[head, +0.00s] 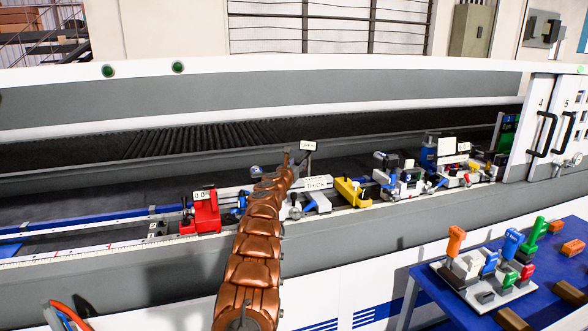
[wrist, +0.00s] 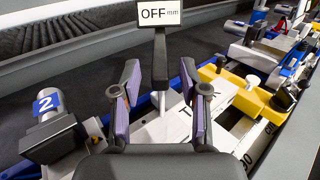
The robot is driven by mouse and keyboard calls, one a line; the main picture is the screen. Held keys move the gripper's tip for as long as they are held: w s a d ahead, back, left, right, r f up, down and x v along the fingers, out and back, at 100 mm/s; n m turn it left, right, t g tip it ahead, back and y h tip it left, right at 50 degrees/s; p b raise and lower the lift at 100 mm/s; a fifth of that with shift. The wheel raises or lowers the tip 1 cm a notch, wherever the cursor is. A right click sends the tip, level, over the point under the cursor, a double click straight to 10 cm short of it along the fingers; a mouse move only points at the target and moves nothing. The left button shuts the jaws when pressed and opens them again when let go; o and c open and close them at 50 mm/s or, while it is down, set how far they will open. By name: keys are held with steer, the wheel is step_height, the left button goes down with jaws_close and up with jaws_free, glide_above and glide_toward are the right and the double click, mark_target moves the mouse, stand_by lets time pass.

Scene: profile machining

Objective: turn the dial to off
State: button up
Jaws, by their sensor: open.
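A small display sign (wrist: 160,14) reading "OFF mm" stands on a dark post at the top of the wrist view. It also shows in the head view (head: 308,146), where its text is too small to read. My gripper (wrist: 160,78) is open, with its two purple-padded fingers apart on either side of the post. In the head view my gripper (head: 287,160) is at the far end of my copper-coloured arm, just left of the sign. A light block (head: 318,183) marked "THICK" sits below the sign. I cannot clearly make out a dial; my gripper hides part of this area.
A unit labelled 2 (wrist: 48,108) stands close left of my gripper. A yellow block (wrist: 238,92) is to the right. A red unit (head: 203,214) sits further left along the machine rail. A blue table (head: 400,315) with coloured parts stands at the front right.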

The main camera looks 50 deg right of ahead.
steer(key=shift+v, duration=1.75)
steer(key=shift+f, duration=0.1)
